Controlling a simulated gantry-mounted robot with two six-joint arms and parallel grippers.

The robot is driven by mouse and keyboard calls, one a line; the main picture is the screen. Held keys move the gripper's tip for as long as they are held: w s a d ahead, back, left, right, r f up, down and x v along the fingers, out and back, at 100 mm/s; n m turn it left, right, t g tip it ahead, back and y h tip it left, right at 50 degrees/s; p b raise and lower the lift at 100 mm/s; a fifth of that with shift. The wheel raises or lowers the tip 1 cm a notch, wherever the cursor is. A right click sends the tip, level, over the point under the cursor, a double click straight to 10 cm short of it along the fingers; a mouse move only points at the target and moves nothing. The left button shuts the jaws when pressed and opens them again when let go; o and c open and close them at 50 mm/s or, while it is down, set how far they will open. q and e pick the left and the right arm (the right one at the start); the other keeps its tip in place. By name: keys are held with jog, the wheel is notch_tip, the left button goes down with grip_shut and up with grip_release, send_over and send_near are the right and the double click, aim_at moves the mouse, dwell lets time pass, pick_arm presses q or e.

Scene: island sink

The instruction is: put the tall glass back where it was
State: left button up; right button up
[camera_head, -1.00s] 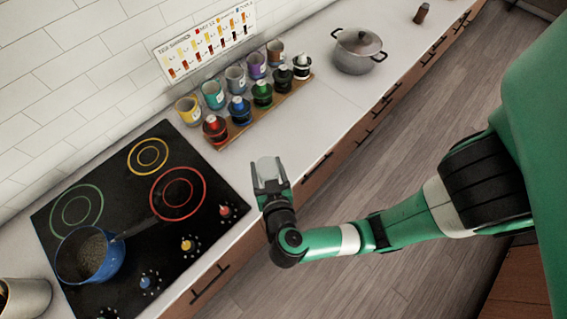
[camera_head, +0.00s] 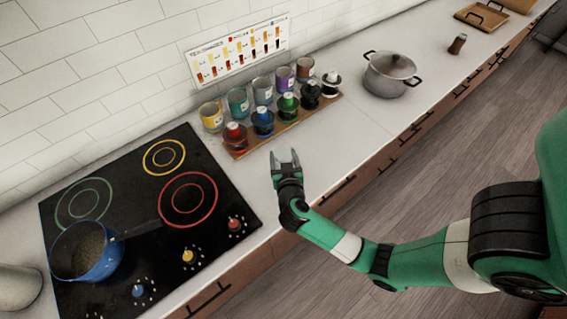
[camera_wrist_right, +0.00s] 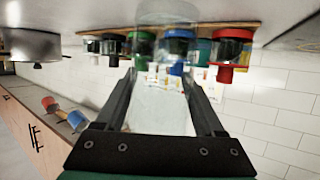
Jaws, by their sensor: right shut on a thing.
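My right gripper (camera_head: 286,160) is over the counter in front of the spice rack, right of the cooktop. In the right wrist view, its two fingers (camera_wrist_right: 160,95) are shut on a pale, see-through glass (camera_wrist_right: 160,110). The counter is at the top of that view, with the rack's bottles beyond the fingertips. In the head view the glass is too faint to make out clearly, and I cannot tell whether it touches the counter. My left gripper is not in view.
The wooden rack (camera_head: 238,152) holds several coloured jars and bottles. The black cooktop (camera_head: 130,175) with a blue saucepan (camera_head: 85,250) is at left. A grey lidded pot (camera_head: 390,75) stands to the right. Counter between rack and pot is clear.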

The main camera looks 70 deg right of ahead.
jog(key=f+b, duration=0.3)
jog(key=f, duration=0.1)
jog(key=shift+w+d+f, duration=0.1)
jog(key=shift+d, duration=0.25)
jog(key=o, duration=1.6)
jog(key=shift+c, duration=0.2)
jog(key=p+v, duration=0.4)
jog(key=v, duration=0.8)
jog(key=shift+w, duration=0.1)
